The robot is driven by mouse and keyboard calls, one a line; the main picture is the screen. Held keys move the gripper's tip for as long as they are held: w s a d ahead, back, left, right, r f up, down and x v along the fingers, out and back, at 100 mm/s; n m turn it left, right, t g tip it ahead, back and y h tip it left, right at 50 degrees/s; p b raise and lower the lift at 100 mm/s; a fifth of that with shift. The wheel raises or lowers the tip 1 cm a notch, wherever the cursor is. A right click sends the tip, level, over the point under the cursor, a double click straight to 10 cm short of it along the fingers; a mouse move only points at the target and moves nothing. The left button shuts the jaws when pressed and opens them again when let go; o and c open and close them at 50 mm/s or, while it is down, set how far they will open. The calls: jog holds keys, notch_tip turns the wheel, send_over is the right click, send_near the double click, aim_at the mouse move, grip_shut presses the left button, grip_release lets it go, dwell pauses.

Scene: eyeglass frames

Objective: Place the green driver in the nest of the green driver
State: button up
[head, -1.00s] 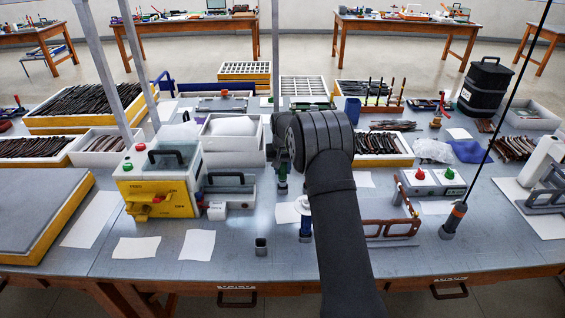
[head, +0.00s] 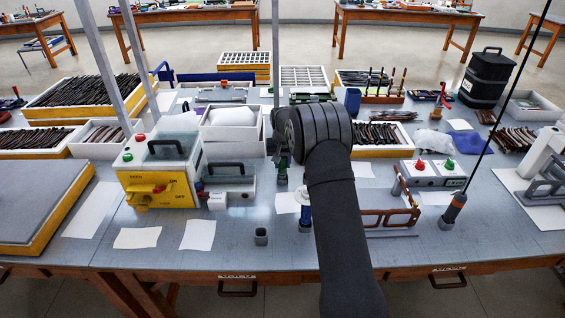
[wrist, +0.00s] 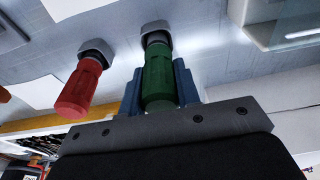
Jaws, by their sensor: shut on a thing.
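The green driver (wrist: 158,78) is between the blue fingers of my gripper (wrist: 160,92) in the wrist view. My gripper is shut on its handle. The driver's far end meets a grey nest (wrist: 155,33) on the bench; I cannot tell how deep it sits. In the head view the green driver (head: 282,163) shows just left of my arm, upright above a grey nest (head: 281,180). My arm hides much of the gripper there.
A red driver (wrist: 80,88) stands in a grey nest close beside the green one. A blue driver (head: 305,212) stands nearer the front. An empty grey socket (head: 261,237) is front left. A yellow box (head: 158,178) and a brown frame (head: 390,218) flank the area.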

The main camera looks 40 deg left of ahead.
jog(key=shift+f, duration=0.6)
jog(key=o, duration=1.1)
jog(key=shift+o, duration=0.2)
jog(key=shift+r, duration=0.1)
notch_tip(320, 180, up, 17)
jog(key=s+d, duration=0.2)
